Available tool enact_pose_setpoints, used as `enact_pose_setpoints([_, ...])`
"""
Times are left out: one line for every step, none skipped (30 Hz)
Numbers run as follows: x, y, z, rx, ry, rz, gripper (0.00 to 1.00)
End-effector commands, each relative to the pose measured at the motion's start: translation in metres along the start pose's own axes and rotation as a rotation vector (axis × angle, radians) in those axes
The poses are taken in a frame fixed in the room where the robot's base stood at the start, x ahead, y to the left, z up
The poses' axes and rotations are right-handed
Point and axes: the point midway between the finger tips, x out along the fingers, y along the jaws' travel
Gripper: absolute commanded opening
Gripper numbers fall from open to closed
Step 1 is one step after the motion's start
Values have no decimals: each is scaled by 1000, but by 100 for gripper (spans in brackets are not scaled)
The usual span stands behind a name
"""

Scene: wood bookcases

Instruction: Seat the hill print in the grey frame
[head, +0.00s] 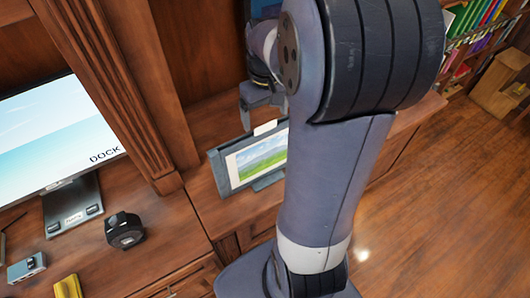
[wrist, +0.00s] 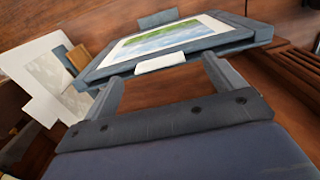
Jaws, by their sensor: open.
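The grey frame (head: 222,173) stands tilted back on the wooden counter, partly behind my arm in the head view. It also shows in the wrist view (wrist: 235,42). The hill print (head: 258,157), with green hills, blue sky and a white border, lies within the frame; it shows too in the wrist view (wrist: 165,36). A white tab (wrist: 160,63) sticks out past the frame's top edge. My gripper (head: 264,104) is just above that edge. In the wrist view its open fingers (wrist: 160,72) stand on either side of the tab, apart from it.
In the wrist view, pale sheets with a grey picture (wrist: 48,80) stand at the left beside wooden pieces. In the head view, a monitor (head: 55,140), a black device (head: 124,231) and small items occupy the left desk. A wooden post (head: 125,90) rises beside the frame.

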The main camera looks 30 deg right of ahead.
Motion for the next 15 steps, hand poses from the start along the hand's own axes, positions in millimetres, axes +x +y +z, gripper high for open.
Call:
enact_pose_setpoints([6,2,0,1,-6,-2,89])
enact_pose_setpoints([10,2,-1,1,-6,-2,89])
enact_pose_setpoints([16,3,-2,1,-6,-2,89])
enact_pose_setpoints([21,3,-2,1,-5,-2,89])
enact_pose_setpoints([25,3,-2,1,-4,-1,89])
enact_pose_setpoints([29,3,-2,1,-3,-1,89])
enact_pose_setpoints([31,3,-2,1,-2,0,89])
enact_pose_setpoints([33,3,-2,1,-1,0,89])
enact_pose_setpoints([35,3,-2,1,0,0,89])
enact_pose_setpoints([35,3,-2,1,0,0,89])
enact_pose_setpoints([36,3,-2,1,1,1,89])
enact_pose_setpoints([36,3,-2,1,2,1,89])
enact_pose_setpoints([36,3,-2,1,2,1,89])
enact_pose_setpoints([36,3,-2,1,2,1,89])
enact_pose_setpoints([35,3,-2,1,2,1,89])
